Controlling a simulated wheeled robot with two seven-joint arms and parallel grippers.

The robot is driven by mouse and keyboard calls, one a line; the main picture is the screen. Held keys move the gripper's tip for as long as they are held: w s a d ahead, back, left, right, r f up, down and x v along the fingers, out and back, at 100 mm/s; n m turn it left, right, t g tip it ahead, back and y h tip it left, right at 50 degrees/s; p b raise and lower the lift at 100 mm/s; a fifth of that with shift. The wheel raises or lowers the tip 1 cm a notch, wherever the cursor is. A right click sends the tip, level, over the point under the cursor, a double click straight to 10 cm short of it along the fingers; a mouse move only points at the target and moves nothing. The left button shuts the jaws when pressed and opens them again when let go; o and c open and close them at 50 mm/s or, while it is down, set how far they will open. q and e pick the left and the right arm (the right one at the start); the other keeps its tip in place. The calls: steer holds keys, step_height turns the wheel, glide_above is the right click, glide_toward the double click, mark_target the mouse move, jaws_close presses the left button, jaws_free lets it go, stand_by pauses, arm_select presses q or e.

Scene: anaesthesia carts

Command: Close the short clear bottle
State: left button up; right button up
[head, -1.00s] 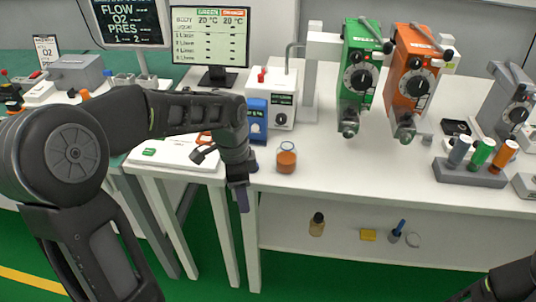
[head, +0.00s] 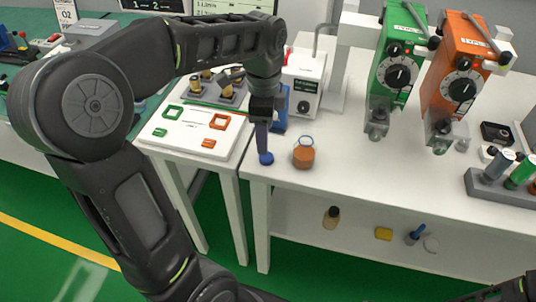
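The short clear bottle (head: 303,154) stands upright near the front left edge of the white table. It holds orange-brown liquid and its clear mouth looks uncovered. My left gripper (head: 265,150) points down just left of the bottle, apart from it. Its fingers look shut on a small round blue cap (head: 266,159), which shows at the fingertips near the table's corner. Only a dark piece of my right arm shows at the bottom right corner; its gripper is out of the picture.
A blue-and-white device (head: 302,84) stands behind the bottle. Green (head: 397,70) and orange (head: 455,80) vaporizers stand farther right. A white board (head: 190,133) with coloured frames lies left. The tabletop right of the bottle is clear. A small bottle (head: 332,217) and yellow block (head: 383,233) are on the lower shelf.

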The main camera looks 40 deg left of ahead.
mark_target(265, 156)
arm_select(q)
steer(key=shift+w+f, duration=0.1)
steer(key=shift+f, duration=1.25)
steer(key=shift+w+f, duration=0.15)
steer(key=shift+f, duration=2.45)
jaws_close()
